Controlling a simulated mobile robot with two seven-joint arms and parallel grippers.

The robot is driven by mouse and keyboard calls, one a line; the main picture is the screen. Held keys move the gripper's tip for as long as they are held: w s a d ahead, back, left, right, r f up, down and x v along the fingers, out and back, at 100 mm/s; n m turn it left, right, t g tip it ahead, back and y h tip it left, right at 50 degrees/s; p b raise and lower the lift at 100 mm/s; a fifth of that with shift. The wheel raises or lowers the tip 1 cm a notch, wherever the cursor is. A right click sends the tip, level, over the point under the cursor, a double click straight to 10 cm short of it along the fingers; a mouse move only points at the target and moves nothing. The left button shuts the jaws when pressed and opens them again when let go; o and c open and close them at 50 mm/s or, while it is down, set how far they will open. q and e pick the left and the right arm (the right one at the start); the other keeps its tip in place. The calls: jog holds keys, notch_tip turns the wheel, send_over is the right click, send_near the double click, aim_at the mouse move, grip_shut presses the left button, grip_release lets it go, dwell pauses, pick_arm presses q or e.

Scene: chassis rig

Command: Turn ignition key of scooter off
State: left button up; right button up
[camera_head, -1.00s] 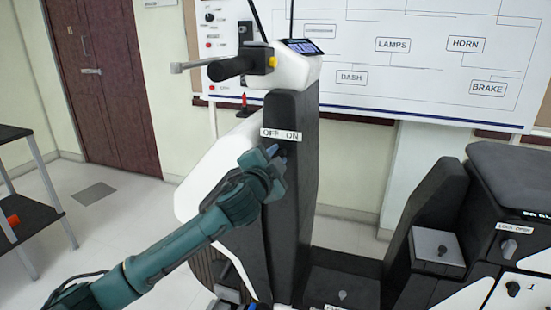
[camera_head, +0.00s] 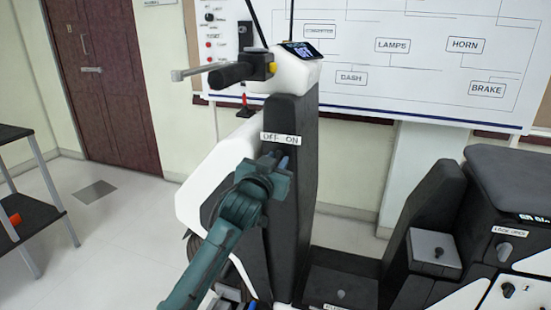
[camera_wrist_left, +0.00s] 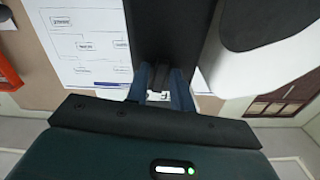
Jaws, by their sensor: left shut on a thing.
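The scooter's dark front panel (camera_head: 297,215) stands upright below the handlebar, with an "OFF ON" label (camera_head: 281,139) on it. My left gripper (camera_head: 275,162) is at the panel just under this label, its blue fingertips against the dark face. In the left wrist view the two blue fingers (camera_wrist_left: 161,88) are close together at the panel, with a narrow gap between them. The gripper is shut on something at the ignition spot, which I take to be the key. The key itself is hidden by the fingers. My right gripper is in neither view.
The handlebar grip (camera_head: 238,72) and small dash display (camera_head: 302,49) are above my gripper. The scooter seat (camera_head: 510,170) and a lock knob (camera_head: 505,249) are at the right. A dark shelf (camera_head: 25,200) stands at the left. Open floor lies between.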

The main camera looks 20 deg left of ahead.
pick_arm(q)
jog(key=shift+n+p, duration=0.35)
jog(key=shift+n, duration=0.45)
jog(key=o, duration=0.7)
jog(key=shift+o, duration=0.2)
jog(key=shift+s, duration=0.1)
jog(key=s, duration=1.3)
jog(key=shift+a, duration=0.2)
